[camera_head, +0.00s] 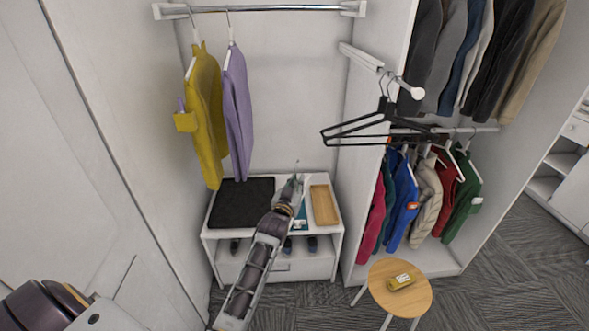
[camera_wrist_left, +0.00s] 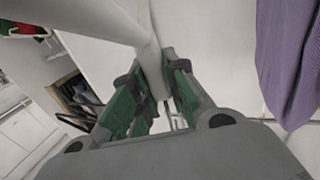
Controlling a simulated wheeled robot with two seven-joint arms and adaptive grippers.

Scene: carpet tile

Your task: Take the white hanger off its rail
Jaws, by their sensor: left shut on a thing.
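My left gripper (camera_head: 296,186) is above the low white cabinet, in front of the wardrobe's back wall. In the left wrist view its green-padded fingers (camera_wrist_left: 158,98) are shut on a thick white bar, part of the white hanger (camera_wrist_left: 146,45). In the head view the hanger is hard to make out against the white; a thin hook (camera_head: 297,166) stands up above the gripper, well below the chrome rail (camera_head: 265,8) and apart from it. My right gripper is not in view.
A yellow garment (camera_head: 205,115) and a purple garment (camera_head: 238,110) hang on the rail at left. A black hanger (camera_head: 372,128) hangs from a projecting white arm. The cabinet (camera_head: 330,233) bears a black mat and wooden tray (camera_head: 323,205). A round stool (camera_head: 400,300) stands right.

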